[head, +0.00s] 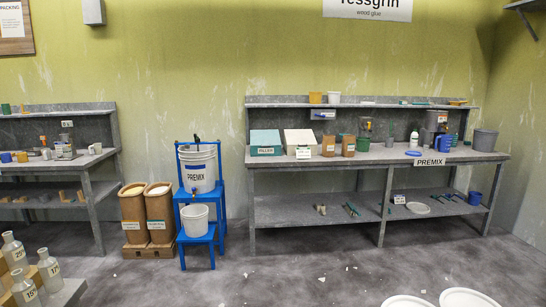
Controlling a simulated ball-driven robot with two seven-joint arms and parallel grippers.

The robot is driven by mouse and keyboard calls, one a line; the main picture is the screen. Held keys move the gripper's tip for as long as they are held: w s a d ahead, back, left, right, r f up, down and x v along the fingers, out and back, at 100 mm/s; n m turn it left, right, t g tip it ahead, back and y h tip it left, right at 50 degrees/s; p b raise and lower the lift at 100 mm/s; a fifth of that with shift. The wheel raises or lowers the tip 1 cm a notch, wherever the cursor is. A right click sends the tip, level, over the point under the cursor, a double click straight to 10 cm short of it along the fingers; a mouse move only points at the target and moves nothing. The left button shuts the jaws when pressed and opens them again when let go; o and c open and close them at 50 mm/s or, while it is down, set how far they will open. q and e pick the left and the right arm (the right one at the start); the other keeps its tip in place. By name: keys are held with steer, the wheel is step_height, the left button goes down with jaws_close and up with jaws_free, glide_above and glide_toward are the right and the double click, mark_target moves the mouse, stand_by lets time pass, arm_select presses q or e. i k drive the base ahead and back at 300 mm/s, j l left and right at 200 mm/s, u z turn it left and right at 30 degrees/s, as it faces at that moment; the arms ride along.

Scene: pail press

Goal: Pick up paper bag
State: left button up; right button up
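The left paper bag (133,212) has an open top with yellowish contents. The right paper bag (160,210) has whitish contents. Both carry a small pale label and rest on a low brown base (148,252). Neither of my grippers is in view.
Grey benches stand left (92,200) and right (300,213). Bottles (24,288) are at lower left. The middle floor is mostly clear, with small scraps.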

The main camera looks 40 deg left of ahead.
mark_target(329, 141)
steer(key=i+j+u, duration=0.55)
steer(key=i+u, duration=0.2)
steer(key=i+j, duration=0.15)
steer(key=i, duration=0.45)
steer(key=i+j+u, duration=0.15)
steer(key=i, duration=0.45)
steer(key=i+j, duration=0.1)
steer(key=i, duration=0.5)
steer(key=i+j, duration=0.3)
steer(key=i+l, duration=0.15)
steer(key=i, duration=0.35)
steer(key=i+l, duration=0.15)
steer(key=i, duration=0.3)
steer(key=l, duration=0.65)
steer(key=i+l, duration=0.15)
steer(key=l, duration=0.55)
